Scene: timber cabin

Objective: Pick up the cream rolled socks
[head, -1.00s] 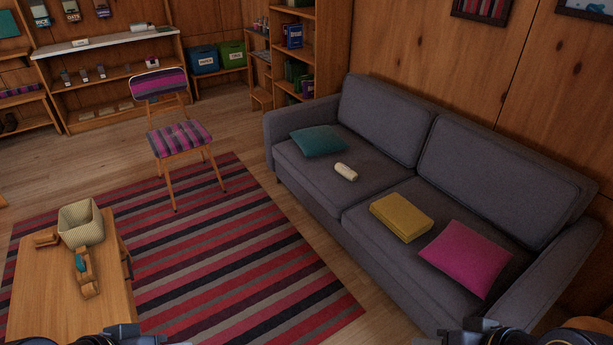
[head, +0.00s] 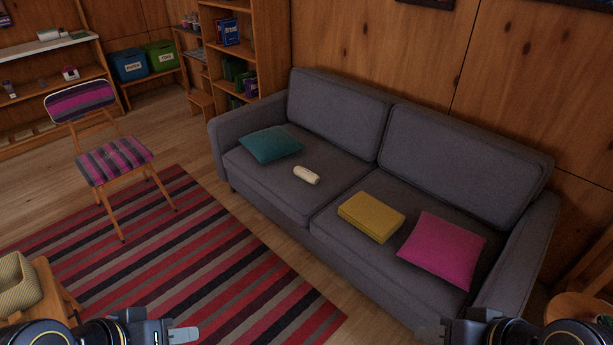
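The cream rolled socks (head: 306,175) lie on the left seat cushion of the grey sofa (head: 263,175), between a teal cushion and a mustard folded cloth. They are a small pale roll, fully in sight. My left gripper (head: 184,335) shows at the bottom edge, left of centre, over the striped rug and far from the socks. My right gripper (head: 430,335) shows at the bottom edge, in front of the sofa and also far from the socks. Only part of each gripper is in frame, and I cannot tell whether they are open or shut.
On the sofa are the teal cushion (head: 271,144), the mustard folded cloth (head: 371,217) and a pink cushion (head: 442,249). A striped chair (head: 113,161) stands left. The striped rug (head: 190,240) before the sofa is clear.

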